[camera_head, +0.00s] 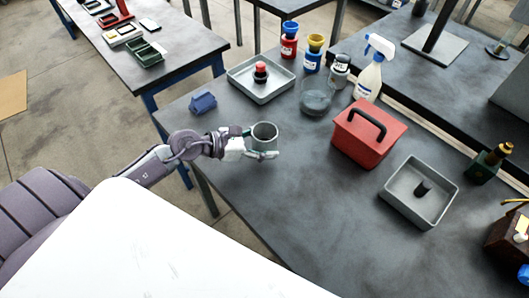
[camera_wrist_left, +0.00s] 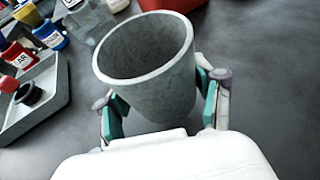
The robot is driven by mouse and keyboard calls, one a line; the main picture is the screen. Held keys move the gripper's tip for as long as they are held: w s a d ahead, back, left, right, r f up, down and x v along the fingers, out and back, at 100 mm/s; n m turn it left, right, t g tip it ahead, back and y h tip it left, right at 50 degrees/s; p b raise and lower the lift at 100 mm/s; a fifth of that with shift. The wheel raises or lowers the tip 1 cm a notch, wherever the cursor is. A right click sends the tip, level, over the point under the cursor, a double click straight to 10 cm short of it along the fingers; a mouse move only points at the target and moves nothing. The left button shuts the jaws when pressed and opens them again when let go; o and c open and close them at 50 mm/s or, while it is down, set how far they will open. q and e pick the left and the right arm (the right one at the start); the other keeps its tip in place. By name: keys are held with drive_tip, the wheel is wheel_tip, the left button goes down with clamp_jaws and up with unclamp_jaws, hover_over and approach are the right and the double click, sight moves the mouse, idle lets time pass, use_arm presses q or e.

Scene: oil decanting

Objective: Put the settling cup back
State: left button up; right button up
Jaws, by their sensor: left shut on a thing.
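The settling cup (camera_head: 264,134) is a grey, open-topped cup near the left edge of the dark table. It fills the middle of the left wrist view (camera_wrist_left: 148,75), upright or nearly so, and looks empty inside. My left gripper (camera_head: 258,148) is shut on the cup, with teal finger pads on both sides of its wall, as the left wrist view (camera_wrist_left: 162,108) shows. I cannot tell whether the cup's base touches the table. My right gripper is in neither view.
A grey tray (camera_head: 238,88) with a red-topped black item stands behind the cup. A glass bowl (camera_head: 316,98), red toolbox (camera_head: 362,140), spray bottle (camera_head: 369,80) and second grey tray (camera_head: 436,207) stand to the right. A blue block (camera_head: 203,103) lies left. The front tabletop is clear.

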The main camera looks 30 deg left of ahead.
use_arm(q)
drive_tip(key=shift+f, duration=2)
drive_tip(key=shift+f, duration=0.15)
drive_tip(key=o, duration=1.4)
